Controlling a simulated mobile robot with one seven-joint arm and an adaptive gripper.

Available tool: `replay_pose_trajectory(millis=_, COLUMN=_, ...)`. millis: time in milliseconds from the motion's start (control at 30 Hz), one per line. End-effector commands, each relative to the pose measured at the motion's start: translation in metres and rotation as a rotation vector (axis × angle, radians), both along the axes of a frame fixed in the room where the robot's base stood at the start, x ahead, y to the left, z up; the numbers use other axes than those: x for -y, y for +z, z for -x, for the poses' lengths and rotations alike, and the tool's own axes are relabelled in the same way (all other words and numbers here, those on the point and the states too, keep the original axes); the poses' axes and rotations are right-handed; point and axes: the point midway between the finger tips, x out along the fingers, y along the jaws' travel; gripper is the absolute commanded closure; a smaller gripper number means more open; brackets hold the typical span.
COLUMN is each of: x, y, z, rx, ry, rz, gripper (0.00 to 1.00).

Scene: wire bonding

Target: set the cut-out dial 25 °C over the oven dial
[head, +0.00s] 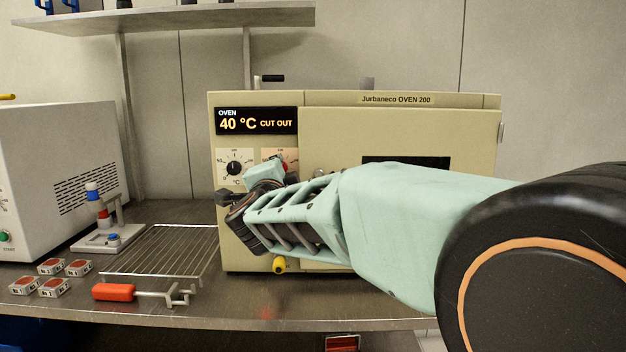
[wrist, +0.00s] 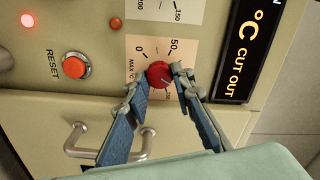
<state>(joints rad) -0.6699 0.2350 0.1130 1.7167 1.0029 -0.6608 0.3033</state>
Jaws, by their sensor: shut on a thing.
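The cut-out dial (wrist: 158,73) is a red knob on a cream scale plate marked 0, 50 and MAX °C in the wrist view. My gripper (wrist: 156,78) is shut on this knob, with one finger on each side. The knob's pointer setting is too small to read. In the head view my gripper and arm hide most of the cut-out dial. The oven dial (head: 236,168) is a black knob on a white scale, left of the cut-out dial. The display (head: 256,121) reads OVEN 40 °C CUT OUT.
A RESET button (wrist: 75,66), a lit red lamp (wrist: 27,20) and a metal handle (wrist: 105,143) are near my fingers. A wire rack (head: 160,250), a red-handled tool (head: 113,292) and several small red-topped blocks (head: 52,266) lie on the bench left of the oven.

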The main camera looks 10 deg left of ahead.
Motion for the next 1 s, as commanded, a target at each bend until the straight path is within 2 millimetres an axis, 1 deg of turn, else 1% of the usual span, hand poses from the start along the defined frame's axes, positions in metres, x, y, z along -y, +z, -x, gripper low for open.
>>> replay_pose_trajectory(millis=33, x=0.0, y=-0.0029, z=0.0001, rx=-0.007, ry=0.001, rz=-0.027, gripper=1.0)
replay_pose_trajectory(millis=200, x=0.0002, y=-0.0023, z=-0.0001, rx=-0.026, ry=0.0, rz=-0.105, gripper=1.0)
replay_pose_trajectory(millis=400, x=-0.0007, y=-0.0019, z=0.0003, rx=-0.038, ry=0.002, rz=-0.153, gripper=1.0)
replay_pose_trajectory(millis=900, x=-0.0007, y=-0.0014, z=0.0004, rx=-0.043, ry=0.001, rz=-0.167, gripper=1.0)
replay_pose_trajectory(millis=933, x=-0.0007, y=-0.0015, z=0.0003, rx=-0.043, ry=0.001, rz=-0.167, gripper=0.74)
replay_pose_trajectory(millis=967, x=-0.0007, y=-0.0014, z=0.0003, rx=-0.043, ry=0.001, rz=-0.167, gripper=0.71)
replay_pose_trajectory(millis=1000, x=-0.0007, y=-0.0013, z=0.0003, rx=-0.043, ry=0.001, rz=-0.167, gripper=0.7)
